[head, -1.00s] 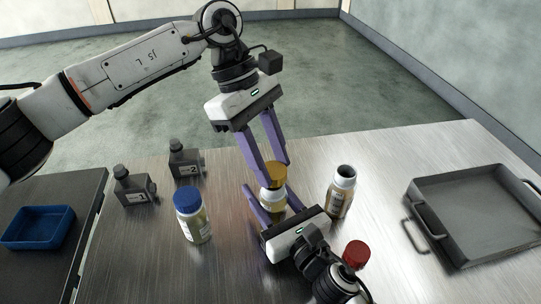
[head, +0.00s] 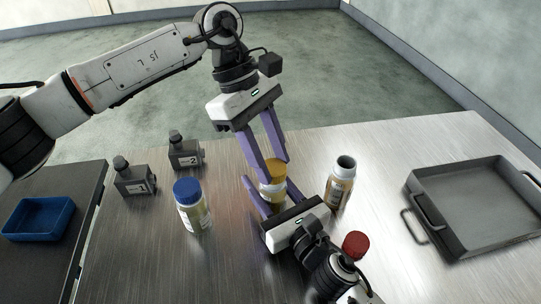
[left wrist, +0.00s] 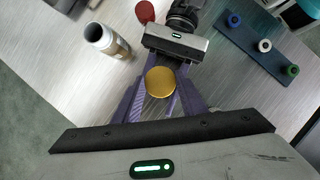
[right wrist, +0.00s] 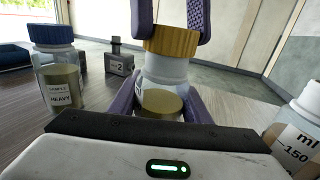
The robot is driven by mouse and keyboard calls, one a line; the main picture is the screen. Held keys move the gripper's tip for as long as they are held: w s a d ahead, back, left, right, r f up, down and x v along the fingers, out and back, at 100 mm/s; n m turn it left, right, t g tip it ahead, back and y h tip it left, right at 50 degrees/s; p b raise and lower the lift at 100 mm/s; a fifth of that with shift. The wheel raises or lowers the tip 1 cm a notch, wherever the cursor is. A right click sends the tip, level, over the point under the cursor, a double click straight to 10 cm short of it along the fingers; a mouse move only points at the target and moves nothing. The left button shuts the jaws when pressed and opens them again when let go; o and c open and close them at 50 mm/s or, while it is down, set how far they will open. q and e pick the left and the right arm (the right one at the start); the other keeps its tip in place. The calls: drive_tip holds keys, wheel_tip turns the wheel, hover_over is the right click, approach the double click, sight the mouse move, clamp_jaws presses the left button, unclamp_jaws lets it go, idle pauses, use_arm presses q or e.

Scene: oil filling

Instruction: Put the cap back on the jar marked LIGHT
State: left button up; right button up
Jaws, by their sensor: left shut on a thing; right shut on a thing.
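A jar with a white upper part and amber contents (right wrist: 162,95) stands upright in the middle of the table; its label is not readable. A gold cap (right wrist: 172,40) sits on or right over its mouth; whether it is fully seated I cannot tell. The cap also shows from above in the left wrist view (left wrist: 160,82). My left gripper (head: 277,165) comes from above and is shut on the gold cap. My right gripper (right wrist: 160,103) comes from the near side and is shut on the jar's body.
A blue-capped jar marked HEAVY (right wrist: 58,80) stands left, an open jar (head: 341,182) right. A red cap (head: 355,244) shows beside my right wrist. Bottles 1 (head: 133,178) and 2 (head: 184,152) stand at back left. A metal tray (head: 428,228) lies right; a blue bin (head: 40,238) is far left.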

use_arm(q)
drive_tip(key=shift+f, duration=0.6)
drive_tip(key=m+g+y, duration=0.1)
drive_tip(key=m, duration=0.2)
drive_tip(key=shift+w+d+m, duration=0.1)
drive_tip(key=shift+d+m, duration=0.05)
drive_tip(key=shift+m, duration=0.25)
drive_tip(key=m+y, duration=0.1)
drive_tip(key=m, duration=0.2)
drive_tip(key=shift+d+m+g, duration=0.15)
drive_tip(key=shift+m+g, duration=0.25)
drive_tip(key=m+y, duration=0.1)
drive_tip(key=m, duration=0.2)
drive_tip(key=m+y, duration=0.1)
drive_tip(key=m, duration=0.1)
drive_tip(key=shift+d+m+y, duration=0.1)
drive_tip(key=shift+m+y, duration=0.2)
drive_tip(key=shift+m, duration=0.1)
drive_tip(key=m+y, duration=0.1)
drive_tip(key=m, duration=0.2)
drive_tip(key=m+t+y, duration=0.1)
drive_tip(key=m, duration=0.2)
drive_tip(key=o, duration=1)
